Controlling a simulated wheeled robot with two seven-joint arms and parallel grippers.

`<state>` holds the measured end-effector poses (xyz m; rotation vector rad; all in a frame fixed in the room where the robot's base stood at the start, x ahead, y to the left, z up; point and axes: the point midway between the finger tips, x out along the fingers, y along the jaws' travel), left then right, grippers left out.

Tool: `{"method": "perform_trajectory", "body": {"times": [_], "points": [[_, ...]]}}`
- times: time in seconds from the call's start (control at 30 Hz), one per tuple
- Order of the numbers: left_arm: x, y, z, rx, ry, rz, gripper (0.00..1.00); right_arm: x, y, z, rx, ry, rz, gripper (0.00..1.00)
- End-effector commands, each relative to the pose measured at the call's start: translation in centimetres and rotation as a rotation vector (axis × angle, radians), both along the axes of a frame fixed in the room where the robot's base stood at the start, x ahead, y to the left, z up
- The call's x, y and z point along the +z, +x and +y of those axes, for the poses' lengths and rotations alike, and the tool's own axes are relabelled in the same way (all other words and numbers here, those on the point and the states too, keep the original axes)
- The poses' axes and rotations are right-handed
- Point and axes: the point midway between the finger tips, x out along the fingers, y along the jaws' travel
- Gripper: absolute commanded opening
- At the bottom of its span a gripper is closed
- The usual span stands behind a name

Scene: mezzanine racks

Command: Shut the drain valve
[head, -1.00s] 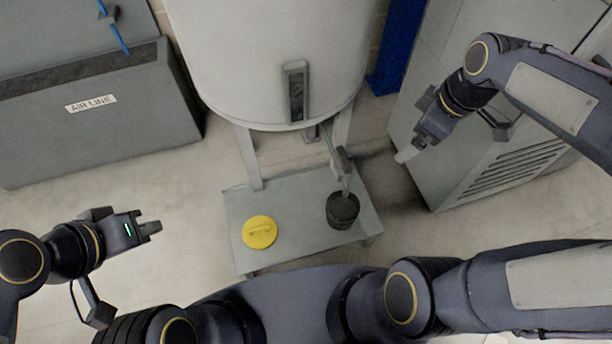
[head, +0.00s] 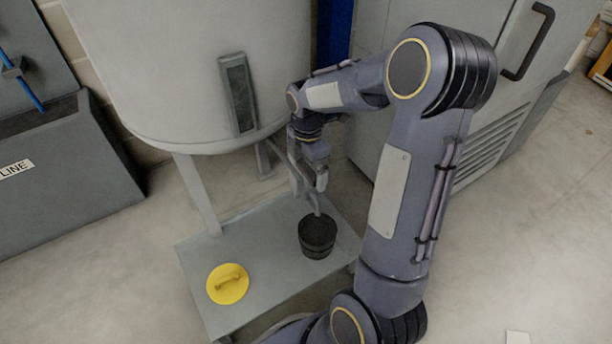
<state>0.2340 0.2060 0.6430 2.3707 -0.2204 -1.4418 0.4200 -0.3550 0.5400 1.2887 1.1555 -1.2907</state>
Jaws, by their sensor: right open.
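The pale tank (head: 190,70) stands on legs, and its drain valve (head: 299,174) sticks out low at the front right. The valve's spout points down over a dark bucket (head: 317,240) on the grey low stand. My right gripper (head: 321,184) is beside the valve, on its right, with its jaws open and pointing down. The gripper and wrist partly cover the valve, so I cannot tell whether they touch or how the handle is turned. My left gripper is out of the picture.
A yellow lid (head: 228,284) with a handle lies on the low stand (head: 262,283), left of the bucket. A grey cabinet (head: 495,115) stands behind my right arm. A grey unit labelled "LINE" (head: 60,180) is at the left.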

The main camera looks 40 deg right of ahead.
Motion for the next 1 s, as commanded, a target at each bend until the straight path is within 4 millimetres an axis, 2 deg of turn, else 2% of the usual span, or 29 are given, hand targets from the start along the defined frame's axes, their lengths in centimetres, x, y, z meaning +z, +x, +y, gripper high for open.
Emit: {"method": "perform_trajectory", "body": {"times": [0.03, 0.13, 0.47, 0.8, 1.0], "points": [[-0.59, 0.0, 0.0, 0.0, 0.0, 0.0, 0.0, -0.93, -0.02, -0.01, 0.0, 0.0, 0.001, 1.0], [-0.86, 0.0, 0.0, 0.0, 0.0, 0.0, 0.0, -1.63, 0.0, 0.01, 0.0, 0.0, 0.0, 1.0], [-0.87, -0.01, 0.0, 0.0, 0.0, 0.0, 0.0, -1.83, -0.01, 0.02, -0.001, 0.0, 0.0, 1.0], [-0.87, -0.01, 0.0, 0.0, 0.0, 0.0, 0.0, -1.81, 0.0, 0.03, -0.001, 0.001, -0.001, 0.57], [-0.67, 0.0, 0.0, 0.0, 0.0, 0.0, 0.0, -1.74, -0.01, 0.04, -0.016, 0.001, 0.0, 0.57]]}}
